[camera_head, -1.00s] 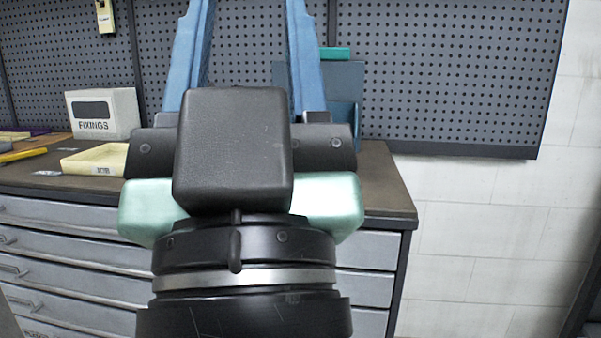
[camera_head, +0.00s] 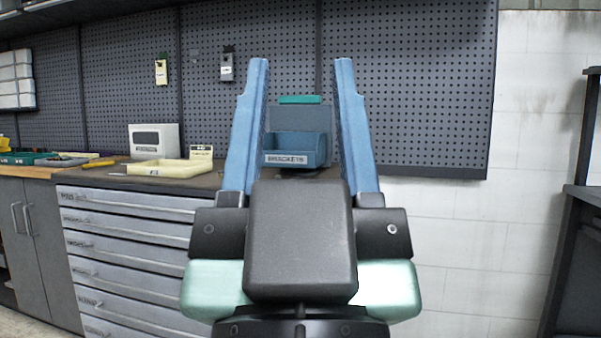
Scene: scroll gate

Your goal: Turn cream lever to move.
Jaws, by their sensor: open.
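I cannot make out a cream lever or a scroll gate in this view. My gripper (camera_head: 300,66) stands upright in the middle of the picture, with its two long blue fingers wide apart and nothing held between them. Its dark body and pale green sides hide the right part of the bench front. A cream tag (camera_head: 161,72) and a tag with a dark top (camera_head: 227,67) hang on the pegboard; neither shows a clear lever shape.
Between the fingers, a blue bin marked BRACKETS (camera_head: 295,152) stands on the workbench. A cream tray (camera_head: 172,169) and a white box (camera_head: 153,141) sit to its left. Grey drawers (camera_head: 120,245) are below. A dark frame (camera_head: 575,235) stands at the right, beside a bare white wall.

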